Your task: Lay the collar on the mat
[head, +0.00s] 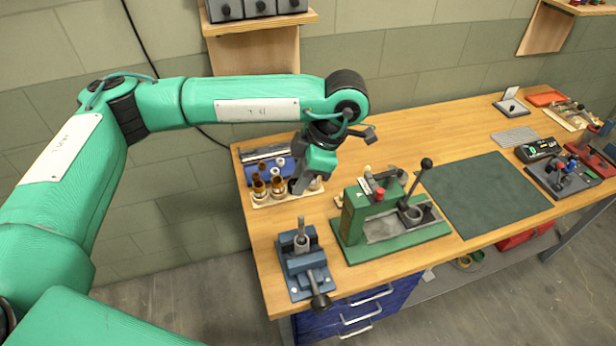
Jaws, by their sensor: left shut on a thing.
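The dark green mat (482,192) lies flat on the right half of the wooden bench, with nothing on it. My left gripper (297,186) points down at the right part of a small wooden rack (288,198) at the bench's left end, well left of the mat. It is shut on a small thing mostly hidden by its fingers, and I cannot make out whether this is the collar. I cannot clearly pick out the collar elsewhere. My right gripper is not in view.
A blue vise (302,262) and a green lever press (392,228) stand along the front edge; the press is between rack and mat. A black meter (537,150) and tools crowd the right end.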

